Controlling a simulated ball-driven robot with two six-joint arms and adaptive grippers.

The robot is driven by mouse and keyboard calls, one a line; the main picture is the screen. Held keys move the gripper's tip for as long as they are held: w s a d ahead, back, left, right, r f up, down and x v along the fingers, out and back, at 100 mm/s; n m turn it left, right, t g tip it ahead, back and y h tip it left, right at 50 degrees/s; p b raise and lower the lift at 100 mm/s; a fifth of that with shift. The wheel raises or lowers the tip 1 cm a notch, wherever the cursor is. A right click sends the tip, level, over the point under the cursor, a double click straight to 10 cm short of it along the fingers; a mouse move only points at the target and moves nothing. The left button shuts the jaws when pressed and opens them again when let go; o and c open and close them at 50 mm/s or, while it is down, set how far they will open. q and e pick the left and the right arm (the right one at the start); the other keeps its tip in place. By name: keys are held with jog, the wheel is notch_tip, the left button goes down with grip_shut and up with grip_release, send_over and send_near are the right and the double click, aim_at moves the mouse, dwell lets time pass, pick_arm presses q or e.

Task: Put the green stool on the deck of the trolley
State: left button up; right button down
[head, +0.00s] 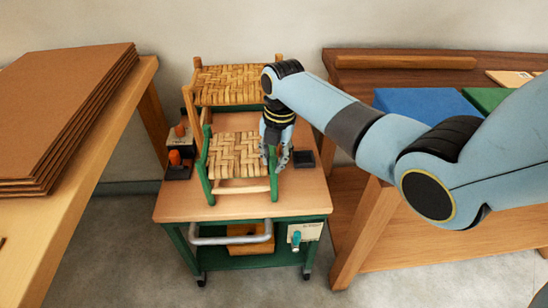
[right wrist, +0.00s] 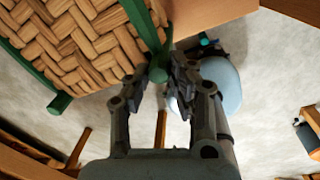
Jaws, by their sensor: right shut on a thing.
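The green stool (head: 236,155), with green legs and a woven bark seat, is upright over the wooden deck (head: 240,210) of the trolley (head: 245,255). Its front feet look to be at the deck surface, but I cannot tell whether they touch. My right gripper (head: 276,160) is at the stool's right side, shut on a green post. In the right wrist view the woven seat (right wrist: 75,45) fills the upper left, and a green post end (right wrist: 158,72) is between the fingertips (right wrist: 163,88). My left gripper is not in view.
Stacked brown boards (head: 65,110) lie on the left bench.

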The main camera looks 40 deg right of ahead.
jog(key=c, duration=1.2)
grip_release()
jog(key=shift+o, duration=0.2)
notch_tip(320, 180, up, 12)
jog(key=s+p, duration=0.1)
jog(key=shift+d, duration=0.3)
